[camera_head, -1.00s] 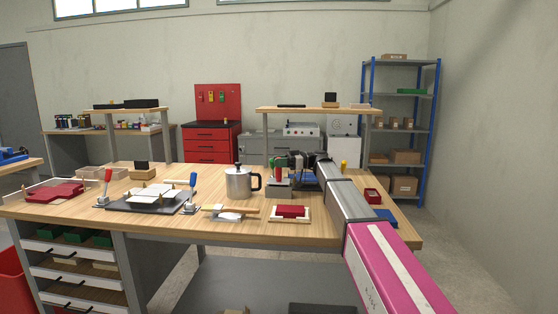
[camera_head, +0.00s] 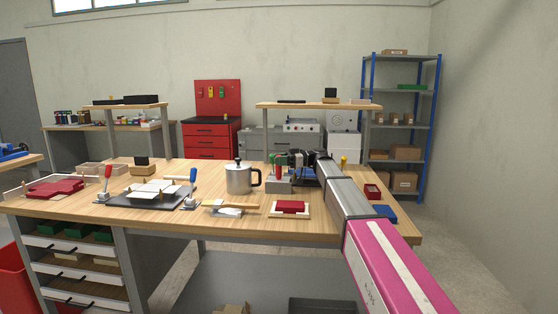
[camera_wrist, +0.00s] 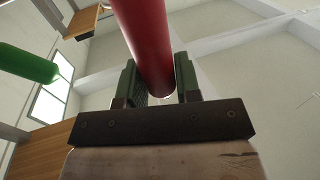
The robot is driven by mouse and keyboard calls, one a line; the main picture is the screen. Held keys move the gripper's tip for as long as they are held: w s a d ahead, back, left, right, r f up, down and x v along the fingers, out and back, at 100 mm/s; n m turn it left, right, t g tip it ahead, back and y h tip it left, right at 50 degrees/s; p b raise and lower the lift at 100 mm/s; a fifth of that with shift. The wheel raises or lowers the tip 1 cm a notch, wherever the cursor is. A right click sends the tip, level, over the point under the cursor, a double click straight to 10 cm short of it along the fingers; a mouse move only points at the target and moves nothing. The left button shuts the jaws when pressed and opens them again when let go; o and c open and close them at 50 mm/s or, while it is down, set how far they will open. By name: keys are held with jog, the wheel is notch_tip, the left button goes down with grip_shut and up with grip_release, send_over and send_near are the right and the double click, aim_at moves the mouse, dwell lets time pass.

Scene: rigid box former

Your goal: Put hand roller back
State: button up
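A grey tool holder (camera_head: 278,185) stands on the workbench, with upright green (camera_head: 271,160) and red (camera_head: 285,160) handles at it. My gripper (camera_wrist: 161,85) is beside the holder at its right; its dark body partly covers that area in the head view. In the wrist view a red cylindrical handle (camera_wrist: 146,35) lies between the two fingers, very close to both. I cannot tell whether the fingers press on it. A green handle (camera_wrist: 25,63) shows apart at the left. The roller head is not visible, so I cannot confirm which handle is the hand roller's.
A metal pot (camera_head: 238,180) stands left of the holder. A brush (camera_head: 232,207) and a red block on a pale tray (camera_head: 290,209) lie in front. A red box (camera_head: 372,191) and a blue box (camera_head: 385,213) are at the right end, beyond my arm.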

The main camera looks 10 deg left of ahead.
jog(key=o, duration=0.4)
jog(key=shift+d, duration=0.1)
